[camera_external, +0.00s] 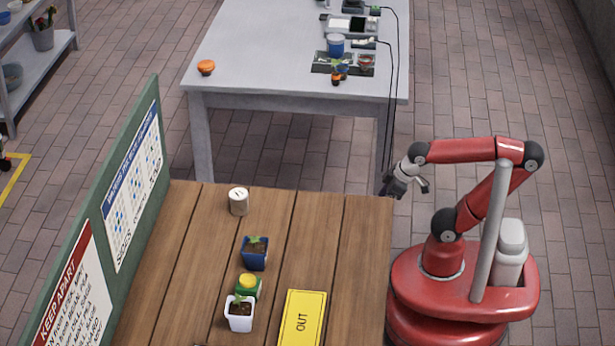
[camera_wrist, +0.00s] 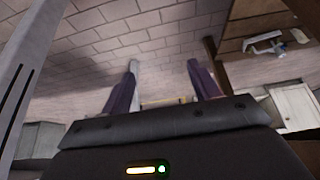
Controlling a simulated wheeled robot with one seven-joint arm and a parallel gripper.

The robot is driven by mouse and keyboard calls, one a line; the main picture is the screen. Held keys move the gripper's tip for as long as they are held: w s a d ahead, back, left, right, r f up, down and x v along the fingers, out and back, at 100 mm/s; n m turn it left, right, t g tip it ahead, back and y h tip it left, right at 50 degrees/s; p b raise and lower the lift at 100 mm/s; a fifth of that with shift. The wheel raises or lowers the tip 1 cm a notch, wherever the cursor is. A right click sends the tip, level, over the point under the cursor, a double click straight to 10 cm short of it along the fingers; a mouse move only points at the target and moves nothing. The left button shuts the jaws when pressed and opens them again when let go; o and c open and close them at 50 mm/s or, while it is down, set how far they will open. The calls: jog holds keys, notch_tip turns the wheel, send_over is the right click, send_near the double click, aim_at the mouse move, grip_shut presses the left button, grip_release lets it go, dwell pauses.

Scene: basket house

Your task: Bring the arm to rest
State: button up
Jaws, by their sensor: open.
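My arm is folded, with its forearm level above my red base, at the right of the external view. My gripper (camera_external: 403,187) hangs at the end of it, just off the right edge of the wooden table (camera_external: 365,220). In the wrist view my gripper (camera_wrist: 160,90) shows its two purple-grey fingers spread apart. The space between them is empty, with only a brick surface and blurred shapes far beyond.
A grey table (camera_external: 270,50) with cables stands behind.

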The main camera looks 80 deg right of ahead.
notch_tip(320, 180, up, 9)
jog(key=p, duration=0.9)
jog(key=shift+r, duration=0.1)
